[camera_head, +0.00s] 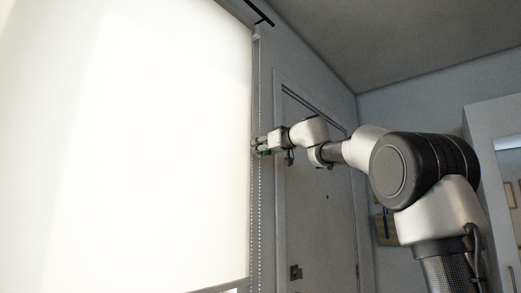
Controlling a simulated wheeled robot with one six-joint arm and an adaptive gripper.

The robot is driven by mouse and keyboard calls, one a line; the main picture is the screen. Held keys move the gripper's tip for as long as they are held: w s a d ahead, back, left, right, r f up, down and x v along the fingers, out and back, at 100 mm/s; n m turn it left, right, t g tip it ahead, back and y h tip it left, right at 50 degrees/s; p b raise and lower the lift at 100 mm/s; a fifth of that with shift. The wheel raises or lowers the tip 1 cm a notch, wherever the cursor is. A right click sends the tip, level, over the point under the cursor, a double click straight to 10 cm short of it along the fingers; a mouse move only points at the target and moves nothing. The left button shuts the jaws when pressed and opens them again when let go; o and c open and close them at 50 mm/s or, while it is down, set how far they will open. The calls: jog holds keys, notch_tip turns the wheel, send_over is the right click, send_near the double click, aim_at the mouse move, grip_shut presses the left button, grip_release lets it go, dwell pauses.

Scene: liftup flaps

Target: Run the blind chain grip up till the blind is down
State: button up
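The white blind (130,140) fills the left of the view, with its lower edge (215,287) near the bottom of the picture. The beaded chain (260,210) hangs along the blind's right edge, from a bracket (257,32) at the top to below the frame. My gripper (256,147) is at the chain, about midway up its visible length, reaching in from the right. The fingertips are small and overlap the chain, so I cannot tell whether they are closed on it. A separate chain grip cannot be made out.
A grey door (320,215) with a dark handle (295,272) stands behind my arm. A white-framed cabinet or mirror (490,120) is at the far right. A dark rod (258,12) is near the ceiling above the chain.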

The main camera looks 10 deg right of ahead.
jog(key=shift+a, duration=0.1)
jog(key=v, duration=0.8)
dwell(0.6)
